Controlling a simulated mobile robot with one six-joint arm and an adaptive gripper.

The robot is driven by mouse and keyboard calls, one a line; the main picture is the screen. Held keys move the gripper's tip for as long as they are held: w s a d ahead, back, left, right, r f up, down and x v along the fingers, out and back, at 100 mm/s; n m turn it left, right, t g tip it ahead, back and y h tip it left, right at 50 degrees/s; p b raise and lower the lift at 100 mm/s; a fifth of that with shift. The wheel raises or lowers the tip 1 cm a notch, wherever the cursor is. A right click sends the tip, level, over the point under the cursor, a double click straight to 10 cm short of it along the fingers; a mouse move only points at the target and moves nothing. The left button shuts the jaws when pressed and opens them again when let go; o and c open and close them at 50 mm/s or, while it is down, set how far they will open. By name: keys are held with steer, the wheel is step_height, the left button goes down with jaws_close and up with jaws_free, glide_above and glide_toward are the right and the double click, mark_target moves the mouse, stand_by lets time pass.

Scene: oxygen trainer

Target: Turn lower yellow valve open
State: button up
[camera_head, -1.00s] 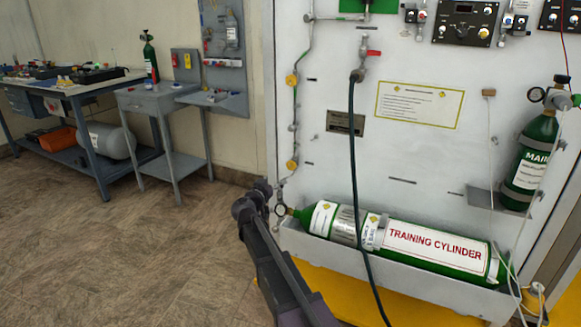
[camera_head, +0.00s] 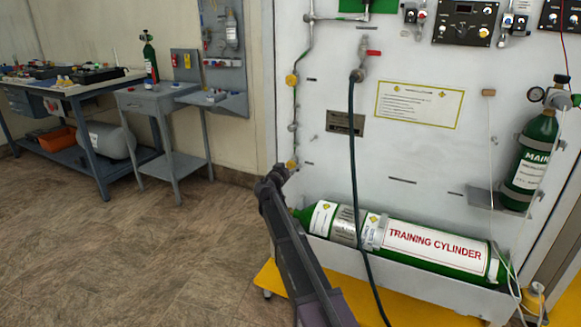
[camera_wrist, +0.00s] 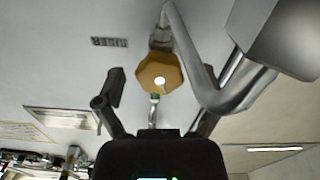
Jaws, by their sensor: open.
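The lower yellow valve (camera_head: 292,164) is a small yellow knob on the thin vertical pipe at the left edge of the white panel. In the wrist view the yellow knob (camera_wrist: 159,73) is seen up close, roughly ahead of and between the fingers. My gripper (camera_wrist: 155,92) is open, one finger on each side of the line to the knob, with no visible contact. In the head view my gripper (camera_head: 272,178) is just below and left of the valve, and my arm hides the panel's lower left corner.
An upper yellow knob (camera_head: 292,80) is on the same pipe. A green training cylinder (camera_head: 430,242) lies in a trough below right. A dark hose (camera_head: 352,150) hangs right of the pipe. In the wrist view a thick grey bent pipe (camera_wrist: 215,95) passes close to the right finger.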

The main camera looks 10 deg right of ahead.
steer(key=shift+w+d, duration=0.1)
steer(key=c, duration=1.1)
steer(key=shift+c, duration=0.2)
steer(key=shift+n, duration=0.7)
steer(key=o, duration=1.1)
steer(key=shift+o, duration=0.2)
